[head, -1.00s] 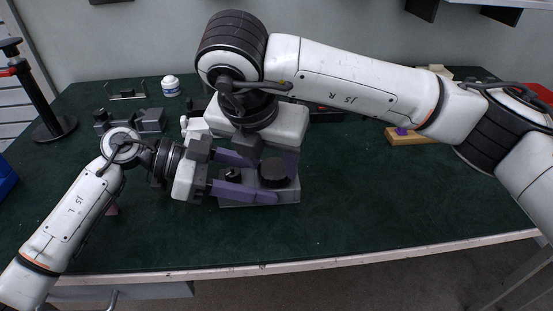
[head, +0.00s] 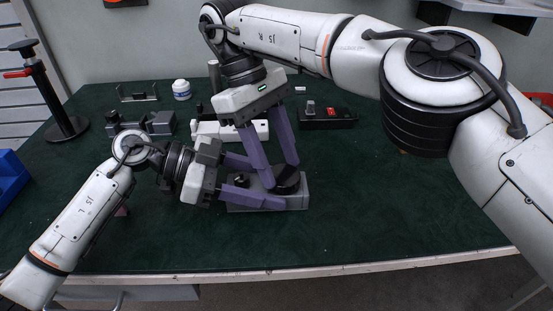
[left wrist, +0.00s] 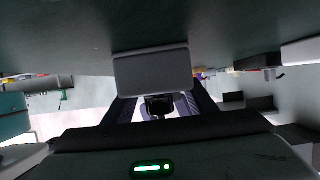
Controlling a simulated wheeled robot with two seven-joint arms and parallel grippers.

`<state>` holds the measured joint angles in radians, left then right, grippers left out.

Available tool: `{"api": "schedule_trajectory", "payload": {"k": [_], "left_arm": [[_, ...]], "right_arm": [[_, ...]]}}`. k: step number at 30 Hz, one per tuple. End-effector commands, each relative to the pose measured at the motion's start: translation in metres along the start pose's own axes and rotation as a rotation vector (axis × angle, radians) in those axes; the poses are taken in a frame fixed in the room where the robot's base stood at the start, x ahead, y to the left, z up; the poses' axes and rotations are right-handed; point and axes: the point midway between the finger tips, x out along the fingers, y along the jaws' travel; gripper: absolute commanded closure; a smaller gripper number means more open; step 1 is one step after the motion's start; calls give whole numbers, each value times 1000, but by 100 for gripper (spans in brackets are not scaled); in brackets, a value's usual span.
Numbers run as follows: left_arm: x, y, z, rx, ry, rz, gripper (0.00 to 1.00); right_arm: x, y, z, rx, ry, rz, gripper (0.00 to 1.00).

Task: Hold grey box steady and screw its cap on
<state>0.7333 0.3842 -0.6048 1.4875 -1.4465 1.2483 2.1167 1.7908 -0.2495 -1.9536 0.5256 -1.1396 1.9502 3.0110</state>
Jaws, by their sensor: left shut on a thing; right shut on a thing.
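The grey box (head: 301,200) lies on the green table in the head view. My left gripper (head: 262,185) comes in from the left and is shut on the box, one purple finger along its near side and one along its far side. The black cap (head: 288,181) sits at the box's top right, between the fingers of my right gripper (head: 284,176). My right gripper reaches down from above and is shut on the cap. Whether the cap is seated cannot be told. A small black knob (head: 241,180) stands on the box's left. The left wrist view shows the box (left wrist: 153,72) between the left fingers.
A black case with a red switch (head: 328,118) and a white device (head: 262,130) stand behind the box. A white jar (head: 181,90), a grey vise-like fixture (head: 158,123) and a black stand (head: 66,126) are at left. The right front table is clear.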

Motion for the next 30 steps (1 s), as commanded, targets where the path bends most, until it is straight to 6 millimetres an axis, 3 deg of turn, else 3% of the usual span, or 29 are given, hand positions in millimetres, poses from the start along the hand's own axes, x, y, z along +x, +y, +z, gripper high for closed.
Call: {"api": "schedule_trajectory", "payload": {"k": [8,9,12,20,30], "left_arm": [[-1,-2,-1,-3,4,-6,100],[-1,-2,-1,-3,4,-6,100],[-1,-2,-1,-2,3,-5,100],[-1,-1,-1,-2,3,-4,100],[0,-1,-1,-1,3,-2,100]], "right_arm": [[0,0,0,1,3,-1,75],[0,0,-1,1,3,-1,47],[0,0,-1,0,3,-1,35],[-4,0,1,-1,4,-1,35],[-40,1,16,2,4,4,35]]}}
